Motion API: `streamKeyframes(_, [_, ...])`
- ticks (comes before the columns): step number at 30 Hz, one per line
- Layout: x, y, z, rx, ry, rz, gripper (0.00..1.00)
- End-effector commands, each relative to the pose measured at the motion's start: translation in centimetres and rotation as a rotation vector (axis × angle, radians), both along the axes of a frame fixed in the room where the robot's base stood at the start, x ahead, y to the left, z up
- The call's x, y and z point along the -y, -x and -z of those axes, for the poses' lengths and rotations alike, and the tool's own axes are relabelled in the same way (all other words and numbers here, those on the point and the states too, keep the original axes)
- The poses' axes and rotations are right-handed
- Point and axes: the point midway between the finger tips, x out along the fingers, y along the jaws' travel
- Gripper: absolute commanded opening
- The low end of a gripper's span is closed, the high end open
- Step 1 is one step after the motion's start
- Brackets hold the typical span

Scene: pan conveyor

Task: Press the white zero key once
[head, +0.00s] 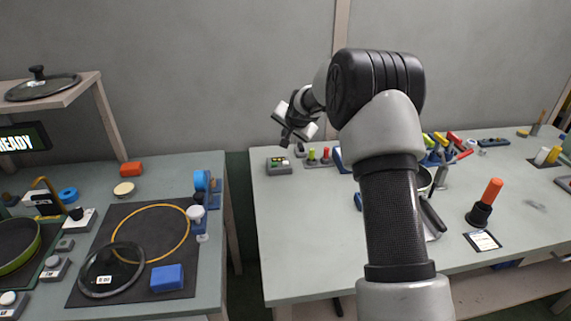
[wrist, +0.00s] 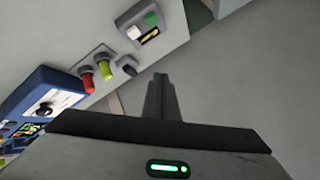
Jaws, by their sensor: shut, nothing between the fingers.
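A small grey box (head: 279,166) stands at the back left corner of the right-hand table. It also shows at the top of the wrist view, where it carries a white key (wrist: 134,32), a green key (wrist: 152,19) and a small display (wrist: 149,37). I take the white key to be the zero key; no label is readable. My gripper (head: 285,141) is above the box, apart from it. In the wrist view the fingers (wrist: 160,82) are closed together and empty, with their tips short of the box and the key clear of them.
Beside the box, a red knob (wrist: 87,82) and a yellow-green knob (wrist: 105,70) stand up, with a dark switch (wrist: 127,66) nearby. A blue device (wrist: 48,92) lies further left. A gap separates this table from the left table (head: 215,250). The wall is behind.

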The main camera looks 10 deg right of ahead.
Motion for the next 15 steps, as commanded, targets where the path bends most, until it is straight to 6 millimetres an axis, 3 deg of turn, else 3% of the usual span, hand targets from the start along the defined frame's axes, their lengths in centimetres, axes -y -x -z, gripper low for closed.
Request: streamKeyframes(15, [0.0,0.0,7.2,-0.001,0.000,0.000,0.00])
